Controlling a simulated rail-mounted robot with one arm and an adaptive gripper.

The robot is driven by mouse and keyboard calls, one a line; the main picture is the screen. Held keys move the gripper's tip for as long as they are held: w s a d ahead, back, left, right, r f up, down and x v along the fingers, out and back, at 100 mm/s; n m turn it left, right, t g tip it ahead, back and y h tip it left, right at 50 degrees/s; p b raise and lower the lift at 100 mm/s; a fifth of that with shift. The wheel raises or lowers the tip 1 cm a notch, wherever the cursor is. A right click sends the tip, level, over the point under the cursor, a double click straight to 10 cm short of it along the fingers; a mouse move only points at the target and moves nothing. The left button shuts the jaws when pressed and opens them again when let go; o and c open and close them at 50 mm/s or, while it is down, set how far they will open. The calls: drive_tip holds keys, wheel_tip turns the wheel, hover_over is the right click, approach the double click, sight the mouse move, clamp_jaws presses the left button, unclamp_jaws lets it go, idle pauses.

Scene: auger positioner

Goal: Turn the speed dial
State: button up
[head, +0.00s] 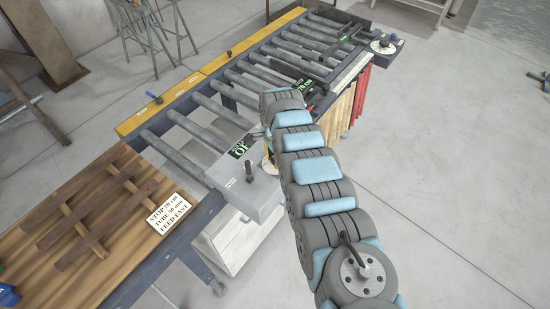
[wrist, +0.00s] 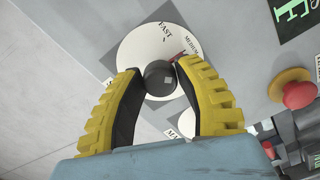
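The speed dial is a white disc (wrist: 135,48) with a dark round knob (wrist: 160,80) at its middle. FAST is printed near its top and MEDIUM at its upper right. A small red mark shows at the knob's upper right. My gripper (wrist: 160,72) has its yellow, black-padded fingers on either side of the knob, tips close to its edges. Whether they touch it I cannot tell.
A red push button (wrist: 297,94) lies right of the dial. The head view shows a roller conveyor (head: 225,110), a grey box (head: 248,190) with an upright lever, and a card (head: 169,214) reading STOP 70 cm, TUBE 36 mm, FEED FAST.

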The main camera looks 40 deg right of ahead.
clamp_jaws()
drive_tip(key=n+p, duration=0.1)
drive_tip(key=n, duration=0.2)
drive_tip(key=shift+r+n+p, duration=0.1)
drive_tip(key=shift+n+p, duration=0.2)
drive_tip(key=shift+p, duration=0.05)
drive_tip(key=n, duration=0.5)
drive_tip(key=shift+n, duration=0.3)
drive_tip(key=o, duration=0.6)
unclamp_jaws()
